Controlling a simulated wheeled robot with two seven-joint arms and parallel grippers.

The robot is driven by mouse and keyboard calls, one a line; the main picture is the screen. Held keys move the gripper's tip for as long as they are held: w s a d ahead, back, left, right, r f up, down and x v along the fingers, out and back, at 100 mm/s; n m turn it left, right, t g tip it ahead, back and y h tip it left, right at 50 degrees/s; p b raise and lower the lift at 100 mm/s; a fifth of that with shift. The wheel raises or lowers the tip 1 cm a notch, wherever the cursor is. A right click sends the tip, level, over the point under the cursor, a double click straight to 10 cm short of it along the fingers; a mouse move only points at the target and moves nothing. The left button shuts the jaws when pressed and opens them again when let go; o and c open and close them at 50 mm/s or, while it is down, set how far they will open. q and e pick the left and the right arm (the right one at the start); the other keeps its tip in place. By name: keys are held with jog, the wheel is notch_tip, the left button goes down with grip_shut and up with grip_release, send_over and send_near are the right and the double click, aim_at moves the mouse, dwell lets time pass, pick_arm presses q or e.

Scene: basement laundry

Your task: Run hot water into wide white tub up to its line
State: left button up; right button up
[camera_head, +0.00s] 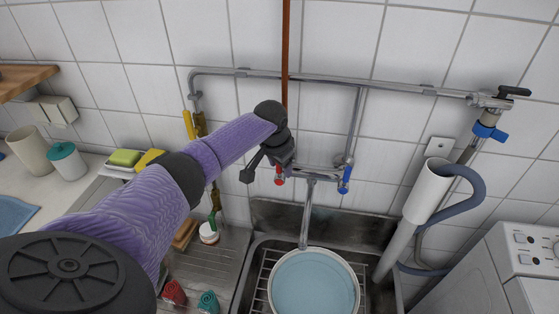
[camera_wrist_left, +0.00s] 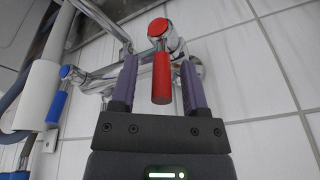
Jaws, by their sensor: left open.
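The wide white tub (camera_head: 356,285) sits in the sink under the spout (camera_head: 307,220). Its inside looks pale blue like water, but I cannot make out a line or a running stream. The tap has a red hot handle (camera_head: 279,176) on the left and a blue cold handle (camera_head: 345,181) on the right. My left gripper (camera_head: 263,168) is open at the red handle. In the left wrist view the red handle (camera_wrist_left: 162,78) stands between the two open fingers of the gripper (camera_wrist_left: 156,68), with gaps at both sides. My right gripper is not in view.
The steel sink (camera_head: 270,217) has a drainboard at left with red and teal items and a white jar (camera_head: 208,233). A grey hose in a white pipe (camera_head: 428,190) stands at right, beside a white machine (camera_head: 505,265). Pipes run along the tiled wall.

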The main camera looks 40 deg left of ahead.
pick_arm(q)
jog(key=p+v, duration=0.2)
jog(key=v, duration=0.7)
jog(key=shift+r, duration=0.3)
jog(key=shift+p, duration=0.3)
